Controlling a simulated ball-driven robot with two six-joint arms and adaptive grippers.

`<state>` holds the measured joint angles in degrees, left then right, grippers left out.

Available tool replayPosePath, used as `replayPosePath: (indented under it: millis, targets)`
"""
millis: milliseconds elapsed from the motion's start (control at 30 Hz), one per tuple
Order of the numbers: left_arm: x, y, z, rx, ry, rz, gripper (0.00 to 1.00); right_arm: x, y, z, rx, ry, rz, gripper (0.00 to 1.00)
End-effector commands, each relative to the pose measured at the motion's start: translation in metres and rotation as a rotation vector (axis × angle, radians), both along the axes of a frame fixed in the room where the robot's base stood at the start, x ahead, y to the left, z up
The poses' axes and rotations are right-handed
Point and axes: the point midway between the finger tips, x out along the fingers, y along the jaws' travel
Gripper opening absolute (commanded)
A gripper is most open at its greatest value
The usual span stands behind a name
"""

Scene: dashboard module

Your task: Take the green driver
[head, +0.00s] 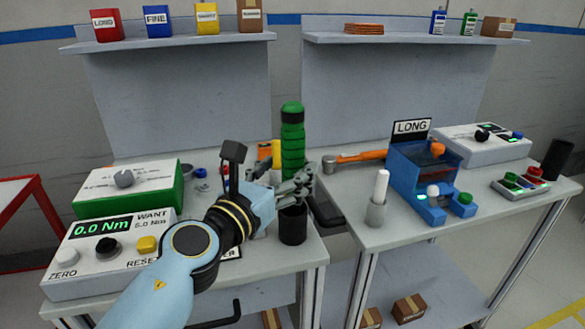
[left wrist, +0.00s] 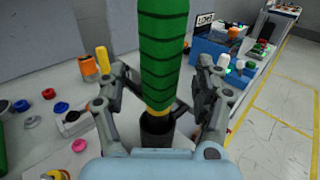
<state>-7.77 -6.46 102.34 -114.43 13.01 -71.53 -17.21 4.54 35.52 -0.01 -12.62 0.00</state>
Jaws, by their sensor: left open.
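The green driver (head: 292,140) stands upright in a black round holder (head: 293,226) at the right end of the left table. It has dark ring lines and a yellow band near its lower end. In the left wrist view the driver (left wrist: 162,50) rises between the fingers of my left gripper (left wrist: 162,95). The fingers are open, one on each side, with gaps to the driver. In the head view my left gripper (head: 300,182) is at the driver's lower part, just above the holder. My right gripper is not in view.
A torque meter (head: 112,250) reading 0.0 Nm stands at the left table's front left. On the right table are a white stick in a grey holder (head: 376,213), a blue machine (head: 425,175) and an orange-handled tool (head: 358,157). A gap separates the tables.

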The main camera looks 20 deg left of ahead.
Motion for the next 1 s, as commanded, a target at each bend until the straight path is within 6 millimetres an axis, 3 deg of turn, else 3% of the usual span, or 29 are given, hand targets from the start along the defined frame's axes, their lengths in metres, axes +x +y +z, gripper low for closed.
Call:
replayPosePath:
  millis: [167,433,900,1000]
  targets:
    - [0.023,-0.005,0.001,0.001,0.0,0.001,0.68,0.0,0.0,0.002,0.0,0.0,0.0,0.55]
    - [0.026,-0.005,0.001,0.0,0.001,0.001,0.68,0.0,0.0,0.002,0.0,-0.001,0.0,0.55]
    - [0.025,-0.005,0.001,0.0,0.0,0.001,0.07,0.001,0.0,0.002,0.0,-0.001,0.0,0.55]
    - [0.025,-0.005,0.001,0.0,0.0,0.001,0.0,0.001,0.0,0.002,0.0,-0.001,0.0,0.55]
